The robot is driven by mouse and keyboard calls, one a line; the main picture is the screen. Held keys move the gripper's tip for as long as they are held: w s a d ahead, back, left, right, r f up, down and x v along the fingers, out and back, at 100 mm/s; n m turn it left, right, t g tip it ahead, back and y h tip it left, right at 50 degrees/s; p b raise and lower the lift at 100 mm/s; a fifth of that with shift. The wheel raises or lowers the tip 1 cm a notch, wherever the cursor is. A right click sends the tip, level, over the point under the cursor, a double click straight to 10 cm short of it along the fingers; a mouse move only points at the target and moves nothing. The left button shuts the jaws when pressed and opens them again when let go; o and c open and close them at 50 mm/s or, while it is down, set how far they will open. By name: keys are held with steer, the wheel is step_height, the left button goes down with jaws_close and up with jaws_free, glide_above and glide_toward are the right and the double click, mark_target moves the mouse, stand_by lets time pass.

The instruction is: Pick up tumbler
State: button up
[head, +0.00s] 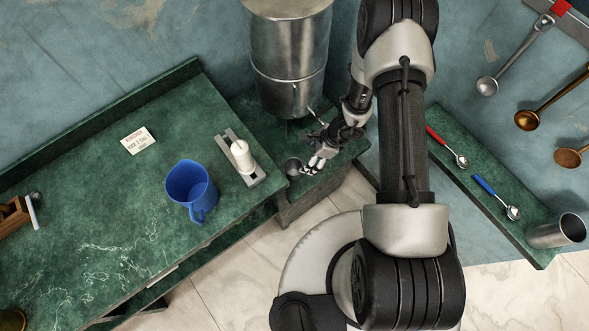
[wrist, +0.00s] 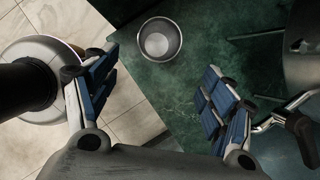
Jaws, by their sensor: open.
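A small round metal tumbler (head: 293,166) stands upright on the low green counter under the urn, near the counter's front edge. In the wrist view I look down into the tumbler (wrist: 160,39), which appears empty. My gripper (head: 317,160) is just to the right of the tumbler in the head view. In the wrist view its two blue-padded fingers (wrist: 160,80) are spread wide, with nothing between them. The tumbler lies ahead of the fingertips, roughly centred across the gap. No contact shows.
A large metal urn (head: 288,60) with a tap stands close behind my gripper. A larger metal cup (head: 556,232) stands on the right shelf, beside spoons.

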mark_target(297, 166)
steer(key=b+x, duration=0.2)
steer(key=x, duration=0.7)
steer(key=shift+a+f, duration=0.15)
steer(key=shift+f, duration=0.2)
steer(key=b+x, duration=0.1)
steer(key=x, duration=0.4)
steer(key=shift+s+f+b, duration=0.1)
steer(key=shift+b, duration=0.3)
steer(key=c, duration=1.2)
